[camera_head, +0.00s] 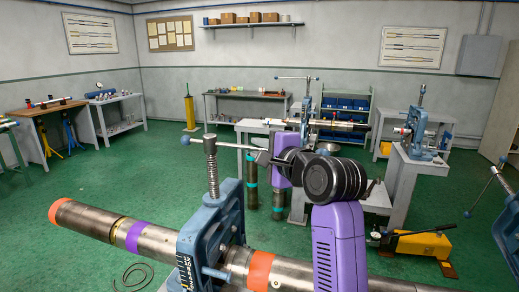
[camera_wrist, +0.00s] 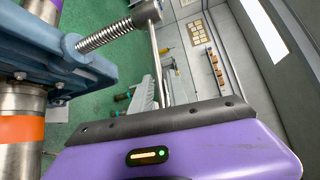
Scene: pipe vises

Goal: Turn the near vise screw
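The near vise (camera_head: 205,235) is a blue frame clamped over a long steel pipe (camera_head: 160,243). Its upright threaded screw (camera_head: 212,168) carries a thin cross handle (camera_head: 230,146) with a blue ball at its left end. My gripper (camera_head: 262,157) is at the right end of this handle, beside the screw top. In the wrist view the screw (camera_wrist: 105,35) and the steel handle bar (camera_wrist: 155,60) show, and the bar runs down behind the dark edge of my gripper's body. The fingertips are hidden there and small in the head view, so I cannot tell whether they grip the bar.
The pipe has orange and purple bands and runs across the foreground. A second vise (camera_head: 305,115) on a bench stands behind my arm, and another vise (camera_head: 416,130) is at the right. A yellow pump (camera_head: 424,245) is at the lower right. Green floor (camera_head: 100,185) is open at left.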

